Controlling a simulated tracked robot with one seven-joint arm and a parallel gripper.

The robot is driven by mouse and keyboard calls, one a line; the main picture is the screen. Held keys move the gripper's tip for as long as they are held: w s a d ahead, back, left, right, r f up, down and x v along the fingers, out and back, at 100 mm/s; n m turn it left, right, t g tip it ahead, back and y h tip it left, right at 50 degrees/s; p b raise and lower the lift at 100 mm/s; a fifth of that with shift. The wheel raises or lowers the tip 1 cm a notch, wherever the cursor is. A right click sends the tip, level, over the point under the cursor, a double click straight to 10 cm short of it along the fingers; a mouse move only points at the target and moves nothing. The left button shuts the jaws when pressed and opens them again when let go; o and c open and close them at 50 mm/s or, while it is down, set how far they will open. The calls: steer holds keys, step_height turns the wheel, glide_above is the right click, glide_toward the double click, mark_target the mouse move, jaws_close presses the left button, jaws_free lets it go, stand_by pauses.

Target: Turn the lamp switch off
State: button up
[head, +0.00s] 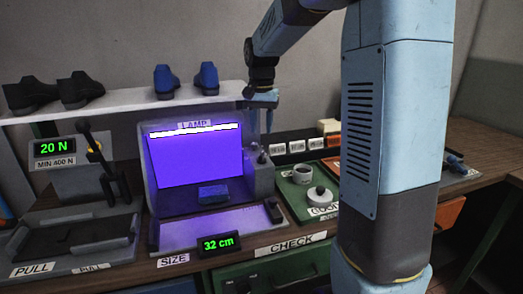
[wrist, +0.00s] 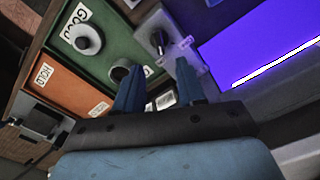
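The lamp box (head: 195,160) glows purple and has a bright white strip along its top edge. The lit panel (wrist: 265,60) also shows at the right of the wrist view. The lamp switch (head: 262,156) is a small dark knob on the grey housing at the box's right side. In the wrist view the dark knob (wrist: 158,42) lies just beyond my fingertips, with small white labels beside it. My gripper (head: 268,122) points down above the switch. In the wrist view its two blue fingers (wrist: 157,68) are apart with nothing between them. No contact with the knob shows.
A shelf (head: 130,103) with dark and blue shoes runs behind the lamp box. A green tray (head: 295,195) with round items stands right of it, beside orange trays (wrist: 62,82). A lever press (head: 90,190) stands at left. A blue block (head: 213,194) lies in the lamp box.

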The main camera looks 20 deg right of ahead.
mark_target(262, 154)
step_height(262, 154, down, 9)
steer(key=shift+r, duration=0.1)
stand_by(0.3)
steer(key=shift+c, duration=0.3)
jaws_close()
